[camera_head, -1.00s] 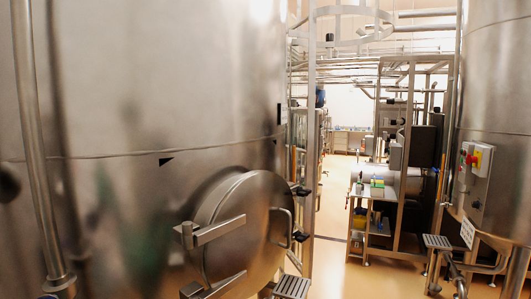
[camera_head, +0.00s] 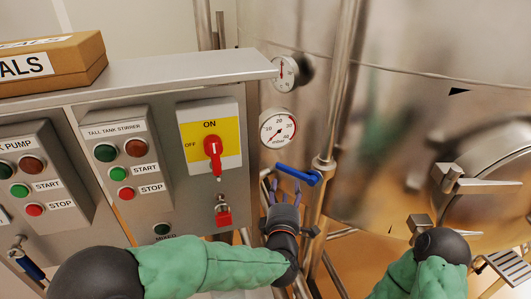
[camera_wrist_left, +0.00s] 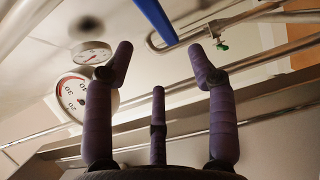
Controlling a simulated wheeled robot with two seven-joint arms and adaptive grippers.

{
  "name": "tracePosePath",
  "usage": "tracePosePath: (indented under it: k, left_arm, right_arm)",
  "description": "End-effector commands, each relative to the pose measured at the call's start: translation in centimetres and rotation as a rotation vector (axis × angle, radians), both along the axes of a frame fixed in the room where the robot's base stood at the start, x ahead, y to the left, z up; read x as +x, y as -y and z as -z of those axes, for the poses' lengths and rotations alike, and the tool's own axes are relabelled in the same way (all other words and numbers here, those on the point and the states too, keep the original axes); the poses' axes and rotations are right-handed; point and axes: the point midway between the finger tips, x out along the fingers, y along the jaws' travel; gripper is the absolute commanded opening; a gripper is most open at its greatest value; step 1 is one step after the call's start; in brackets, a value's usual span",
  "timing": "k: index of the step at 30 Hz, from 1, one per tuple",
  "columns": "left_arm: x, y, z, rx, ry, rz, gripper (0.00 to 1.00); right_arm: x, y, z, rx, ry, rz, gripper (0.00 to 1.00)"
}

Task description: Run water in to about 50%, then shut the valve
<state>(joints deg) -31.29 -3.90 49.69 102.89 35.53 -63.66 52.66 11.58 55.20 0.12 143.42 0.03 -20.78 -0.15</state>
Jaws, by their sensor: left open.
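The blue valve lever (camera_head: 298,174) sits on a pipe in front of the steel tank (camera_head: 410,100). It also shows at the top of the left wrist view (camera_wrist_left: 155,20). My left gripper (camera_head: 284,185) is open and empty, just below and left of the lever; contact is not visible. Its purple fingers stand apart in the left wrist view (camera_wrist_left: 160,60). A round mbar gauge (camera_head: 277,130) is above the gripper, with a smaller gauge (camera_head: 287,74) higher up. Their needles are too small to read surely. My right arm shows at lower right, but its gripper is out of view.
A cardboard box (camera_head: 60,65) lies on top. A vertical pipe (camera_head: 338,90) and the round tank hatch (camera_head: 490,190) are to the right.

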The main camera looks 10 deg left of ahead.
Motion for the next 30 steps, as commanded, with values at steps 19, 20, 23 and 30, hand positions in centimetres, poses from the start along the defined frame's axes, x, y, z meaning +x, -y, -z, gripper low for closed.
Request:
tracePosePath:
  k: [19,20,23,30]
  left_arm:
    - [8.4,0.3,0.2,0.005,0.000,0.001,0.57]
    - [8.7,0.4,0.2,0.005,0.001,0.001,0.57]
    - [9.7,0.3,0.2,0.005,0.000,0.001,0.57]
    - [10.6,0.3,0.2,0.005,0.001,0.002,0.57]
  right_arm:
    - [-0.1,0.0,-0.4,0.000,-0.001,0.001,0.40]
    - [-0.1,0.0,-0.4,0.000,-0.001,0.001,0.40]
    - [-0.1,0.0,-0.5,0.000,-0.001,0.001,0.40]
    - [0.0,0.0,-0.5,0.000,-0.001,0.001,0.40]
